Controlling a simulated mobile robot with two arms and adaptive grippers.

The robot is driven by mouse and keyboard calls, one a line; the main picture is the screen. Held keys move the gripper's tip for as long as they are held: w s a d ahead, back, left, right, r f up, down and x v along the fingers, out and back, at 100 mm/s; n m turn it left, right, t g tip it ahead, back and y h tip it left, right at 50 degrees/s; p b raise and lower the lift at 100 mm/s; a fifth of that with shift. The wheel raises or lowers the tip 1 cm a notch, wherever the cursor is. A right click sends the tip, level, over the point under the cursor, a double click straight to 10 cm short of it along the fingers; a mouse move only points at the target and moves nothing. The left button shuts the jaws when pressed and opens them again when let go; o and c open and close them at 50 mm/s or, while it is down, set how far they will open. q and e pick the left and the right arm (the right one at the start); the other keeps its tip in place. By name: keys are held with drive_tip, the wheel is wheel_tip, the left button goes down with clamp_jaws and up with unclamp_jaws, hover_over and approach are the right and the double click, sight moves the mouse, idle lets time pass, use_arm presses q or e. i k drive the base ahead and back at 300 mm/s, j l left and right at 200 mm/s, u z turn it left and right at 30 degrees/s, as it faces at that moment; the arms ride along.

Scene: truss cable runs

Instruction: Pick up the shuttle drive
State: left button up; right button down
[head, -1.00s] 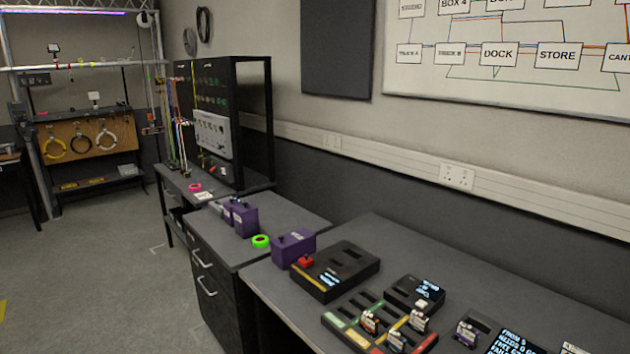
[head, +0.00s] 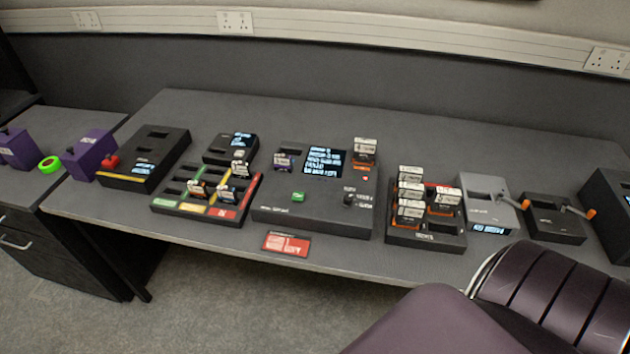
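Several small drive-like cartridges stand in slots on the desk; their labels are too small to read, so I cannot tell which is the shuttle drive. One with a purple part (head: 284,161) sits at the left of the black console (head: 270,205). An orange-and-white one (head: 363,152) stands at the console's back right. A few (head: 198,189) stand in the colour-striped tray (head: 165,206). Several white-topped ones (head: 410,190) with orange parts stand in the black rack (head: 397,238). Neither of my grippers is in view.
A purple chair (head: 545,300) stands against the desk's front right. A grey box (head: 484,215) and a black box (head: 553,222) with orange-tipped levers are at the right. A red card (head: 286,244) lies at the desk's front edge.

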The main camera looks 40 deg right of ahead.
sight(364, 150)
drive_tip(key=z, duration=0.95)
drive_tip(key=i+l+z, duration=0.15)
drive_tip(key=l+z, duration=0.2)
drive_tip(key=i+l+z, duration=0.15)
drive_tip(key=l+z, duration=0.2)
drive_tip(key=l, duration=0.05)
